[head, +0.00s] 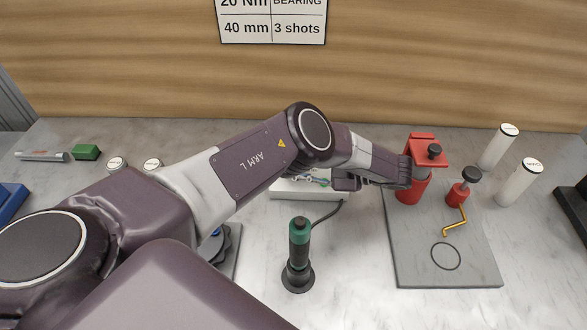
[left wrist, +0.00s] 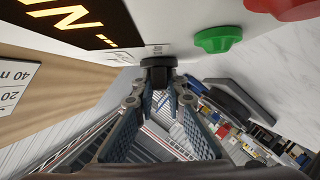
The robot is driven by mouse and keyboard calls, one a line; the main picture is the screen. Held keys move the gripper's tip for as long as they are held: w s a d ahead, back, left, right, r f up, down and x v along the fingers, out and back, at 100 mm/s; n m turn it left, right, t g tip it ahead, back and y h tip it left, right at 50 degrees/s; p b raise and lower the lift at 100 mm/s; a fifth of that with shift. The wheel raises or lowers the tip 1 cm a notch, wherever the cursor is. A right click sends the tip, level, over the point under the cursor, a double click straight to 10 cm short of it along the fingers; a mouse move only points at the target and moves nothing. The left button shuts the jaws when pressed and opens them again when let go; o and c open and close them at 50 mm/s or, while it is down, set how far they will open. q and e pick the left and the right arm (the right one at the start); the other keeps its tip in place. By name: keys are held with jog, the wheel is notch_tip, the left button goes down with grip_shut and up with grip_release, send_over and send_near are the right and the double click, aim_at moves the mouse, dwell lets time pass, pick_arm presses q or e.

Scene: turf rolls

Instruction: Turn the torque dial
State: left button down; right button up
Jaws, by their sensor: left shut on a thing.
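The torque dial (left wrist: 158,65) is a dark round knob at the top middle of the left wrist view. It sits on a white panel beside a black display (left wrist: 70,22) with yellow characters, mostly cut off. My left gripper (left wrist: 160,88) has its fingertips shut on the dial. In the head view my left gripper (head: 342,182) is by the white unit (head: 300,193), which my arm largely hides. The dial cannot be made out there. A green button (left wrist: 218,39) and a red button (left wrist: 292,8) are near the dial. My right gripper is out of view.
A dark driver with a green band (head: 299,240) stands in front, its cable running towards the white unit. A red fixture (head: 412,188) and yellow crank (head: 455,222) are on a grey plate (head: 420,265) at right. White cylinders (head: 498,147) stand behind. A wooden wall closes the back.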

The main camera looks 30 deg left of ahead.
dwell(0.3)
pick_arm(q)
jog(key=c, duration=2)
grip_release()
jog(key=shift+a, duration=0.15)
jog(key=shift+o, duration=0.2)
jog(key=shift+r, duration=0.5)
notch_tip(320, 180, up, 9)
jog(key=shift+f, duration=0.1)
